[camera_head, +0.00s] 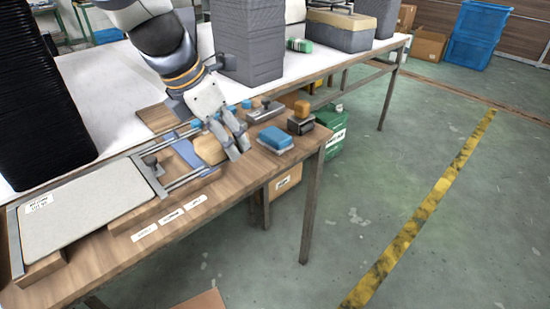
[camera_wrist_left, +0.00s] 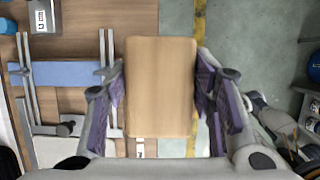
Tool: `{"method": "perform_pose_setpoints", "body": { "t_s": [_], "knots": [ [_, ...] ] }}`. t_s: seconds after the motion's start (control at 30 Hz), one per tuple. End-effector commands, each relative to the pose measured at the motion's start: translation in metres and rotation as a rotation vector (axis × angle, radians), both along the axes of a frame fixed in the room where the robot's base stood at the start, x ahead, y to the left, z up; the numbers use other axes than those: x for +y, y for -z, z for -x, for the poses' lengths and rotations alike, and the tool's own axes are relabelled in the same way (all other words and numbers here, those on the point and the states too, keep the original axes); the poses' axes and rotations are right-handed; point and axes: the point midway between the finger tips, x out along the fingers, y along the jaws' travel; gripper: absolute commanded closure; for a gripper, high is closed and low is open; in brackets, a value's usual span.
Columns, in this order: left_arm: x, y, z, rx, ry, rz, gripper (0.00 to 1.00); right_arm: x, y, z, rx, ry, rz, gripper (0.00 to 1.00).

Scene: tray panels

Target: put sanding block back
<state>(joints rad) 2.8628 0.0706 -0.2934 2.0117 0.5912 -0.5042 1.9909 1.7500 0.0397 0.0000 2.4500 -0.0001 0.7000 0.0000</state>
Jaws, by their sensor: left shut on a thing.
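My left gripper (camera_head: 236,144) comes down from the upper left over the wooden bench. It is shut on a tan, wood-coloured block (camera_head: 209,150), which fills the space between the fingers in the left wrist view (camera_wrist_left: 162,88). The block appears above the bench beside a metal rail frame (camera_head: 183,183) with a blue strip (camera_head: 187,153). I cannot tell from its face whether it is the sanding block. A blue-topped block on a grey base (camera_head: 274,138) stands to the right of the gripper. My right gripper is not in view.
A grey panel (camera_head: 85,212) lies at the left of the bench. Several white labels (camera_head: 171,216) line its front edge. A black tool with an orange knob (camera_head: 301,122) and a grey tool (camera_head: 264,111) stand at the right end. Stacked grey trays (camera_head: 250,45) stand behind.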

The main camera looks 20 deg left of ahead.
Motion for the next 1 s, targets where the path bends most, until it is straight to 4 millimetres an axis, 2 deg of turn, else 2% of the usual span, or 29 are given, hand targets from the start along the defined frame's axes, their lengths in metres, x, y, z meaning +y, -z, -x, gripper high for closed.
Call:
{"method": "perform_pose_setpoints", "body": {
  "t_s": [0.13,0.27,0.4,0.63,0.8,1.0],
  "knots": [
    [0.010,0.023,-0.042,0.003,0.000,-0.001,0.80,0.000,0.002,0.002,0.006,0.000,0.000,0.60],
    [0.019,0.050,-0.084,0.015,0.000,-0.002,0.80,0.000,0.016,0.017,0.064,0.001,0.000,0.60],
    [0.025,0.082,-0.107,0.017,-0.002,0.001,0.80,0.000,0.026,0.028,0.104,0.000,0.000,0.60],
    [0.029,0.098,-0.126,0.006,0.001,0.000,0.80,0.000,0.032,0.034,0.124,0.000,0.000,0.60],
    [0.029,0.127,-0.128,0.005,-0.002,0.002,0.80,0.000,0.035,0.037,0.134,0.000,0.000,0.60],
    [0.030,0.127,-0.129,-0.001,-0.001,0.000,0.80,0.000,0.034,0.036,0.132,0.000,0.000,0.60]
  ]
}}
